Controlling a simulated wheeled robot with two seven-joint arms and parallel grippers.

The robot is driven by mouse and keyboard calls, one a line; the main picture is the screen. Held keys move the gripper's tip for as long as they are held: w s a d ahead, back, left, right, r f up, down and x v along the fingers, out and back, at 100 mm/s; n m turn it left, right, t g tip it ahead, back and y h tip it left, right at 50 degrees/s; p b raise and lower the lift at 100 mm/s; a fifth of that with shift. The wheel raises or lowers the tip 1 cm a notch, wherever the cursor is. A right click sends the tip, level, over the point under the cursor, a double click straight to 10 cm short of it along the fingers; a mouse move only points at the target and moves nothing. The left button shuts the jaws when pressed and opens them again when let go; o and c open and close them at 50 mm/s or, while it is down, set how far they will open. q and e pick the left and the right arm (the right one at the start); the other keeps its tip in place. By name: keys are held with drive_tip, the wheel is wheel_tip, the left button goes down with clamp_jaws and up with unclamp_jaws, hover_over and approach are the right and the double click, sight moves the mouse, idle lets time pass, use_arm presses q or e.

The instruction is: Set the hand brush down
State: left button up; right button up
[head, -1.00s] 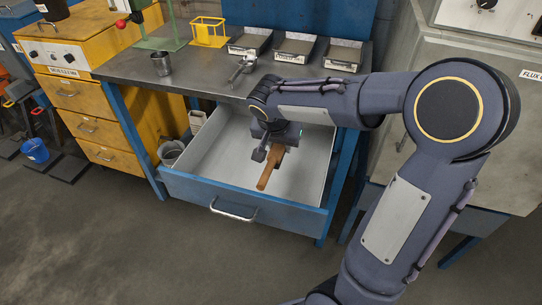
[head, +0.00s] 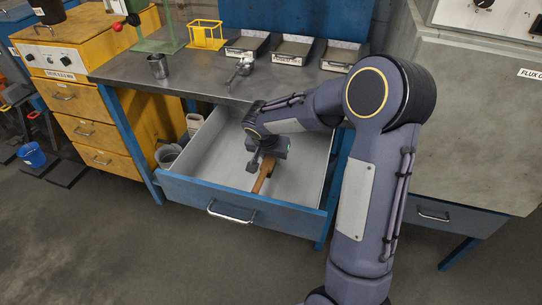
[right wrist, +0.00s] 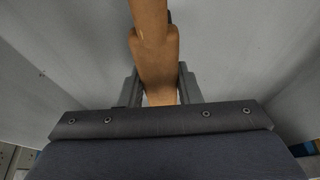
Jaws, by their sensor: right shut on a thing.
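The hand brush (head: 264,178) shows as a brown wooden handle inside the open drawer (head: 240,203). In the right wrist view the brush handle (right wrist: 154,45) runs up from between the fingers to the top edge. My right gripper (head: 262,164) is inside the drawer, over its right half, and is shut on the brush. The fingers (right wrist: 161,90) press on both sides of the wood. The bristles are not visible, and I cannot tell whether the brush touches the drawer floor. My left gripper is not in view.
A metal cup (head: 157,66), a metal scoop (head: 240,69) and several trays (head: 293,50) are on the bench. Grey containers (head: 168,155) stand left of the drawer. Yellow cabinets stand further left.

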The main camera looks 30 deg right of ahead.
sight(266, 166)
drive_tip(key=shift+f+b, duration=0.2)
drive_tip(key=shift+b, duration=0.1)
drive_tip(key=o, duration=1.1)
drive_tip(key=shift+r, duration=0.15)
drive_tip(key=shift+a+r+p, duration=0.1)
drive_tip(key=shift+r+p, duration=0.2)
drive_tip(key=shift+p, duration=0.1)
drive_tip(key=p+v, duration=0.1)
drive_tip(key=v, duration=1)
drive_tip(key=s+a+n+t+y, duration=0.1)
drive_tip(key=s+a+n+y, duration=0.1)
drive_tip(key=s, duration=0.5)
drive_tip(key=s+a+n+y, duration=0.2)
drive_tip(key=s+a+n, duration=0.1)
drive_tip(key=s, duration=0.5)
drive_tip(key=s+a+n+t+y, duration=0.1)
drive_tip(key=s+a+n+y, duration=0.2)
drive_tip(key=s, duration=0.5)
drive_tip(key=shift+s+a+r+t, duration=0.1)
drive_tip(key=shift+a+r+t, duration=0.1)
drive_tip(key=shift+a, duration=0.2)
drive_tip(key=shift+s+a+r+t, duration=0.1)
drive_tip(key=shift+s+a+r, duration=0.05)
drive_tip(key=shift+a, duration=0.25)
